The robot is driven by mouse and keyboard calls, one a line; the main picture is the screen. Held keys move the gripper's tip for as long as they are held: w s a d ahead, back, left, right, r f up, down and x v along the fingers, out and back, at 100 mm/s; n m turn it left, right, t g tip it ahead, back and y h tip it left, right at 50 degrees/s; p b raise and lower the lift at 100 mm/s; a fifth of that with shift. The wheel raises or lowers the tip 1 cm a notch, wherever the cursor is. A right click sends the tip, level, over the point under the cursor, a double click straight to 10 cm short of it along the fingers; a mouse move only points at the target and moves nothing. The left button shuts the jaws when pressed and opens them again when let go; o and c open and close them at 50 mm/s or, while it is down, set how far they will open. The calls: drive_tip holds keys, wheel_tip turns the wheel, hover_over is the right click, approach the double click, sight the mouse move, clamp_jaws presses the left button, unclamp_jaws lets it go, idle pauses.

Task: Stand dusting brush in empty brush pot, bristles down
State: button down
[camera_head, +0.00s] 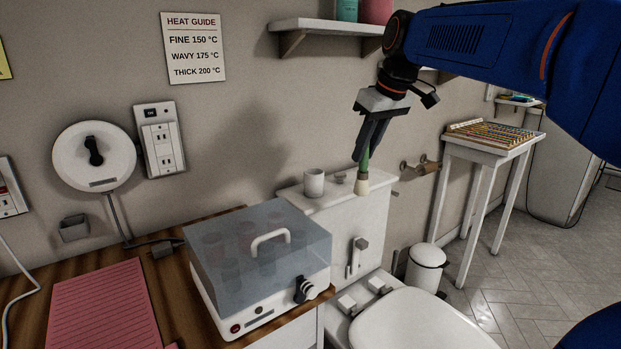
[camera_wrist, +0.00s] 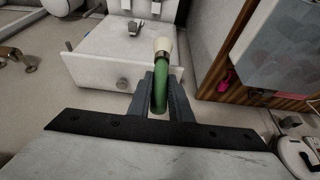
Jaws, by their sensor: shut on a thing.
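My gripper (camera_head: 366,150) is shut on the dusting brush (camera_head: 362,184), which has a green handle and a cream bristle end. The brush hangs nearly upright, bristles down, over the right part of a white ledge. I cannot tell whether the bristles touch the ledge. A small white-grey pot (camera_head: 314,182) stands on the ledge, left of the brush and apart from it. Its inside cannot be made out. In the wrist view, the brush (camera_wrist: 160,88) projects from between the fingers of my gripper (camera_wrist: 161,85), bristle end farthest away.
The white ledge (camera_head: 330,196) also bears a small grey item (camera_head: 340,178) between pot and brush. A lidded clear-topped box (camera_head: 262,250) stands on the wooden counter at front left. A wall shelf (camera_head: 325,25) hangs above. A white bin (camera_head: 425,268) stands at right.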

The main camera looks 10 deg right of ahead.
drive_tip(key=w+a, duration=0.4)
drive_tip(key=w, duration=0.5)
drive_tip(key=w+a, duration=0.3)
drive_tip(key=w, duration=0.6)
wheel_tip(320, 180, down, 7)
drive_tip(key=shift+a, duration=0.25)
drive_tip(key=shift+f, duration=0.1)
drive_tip(key=c, duration=1.6)
unclamp_jaws()
drive_tip(key=v, duration=1.2)
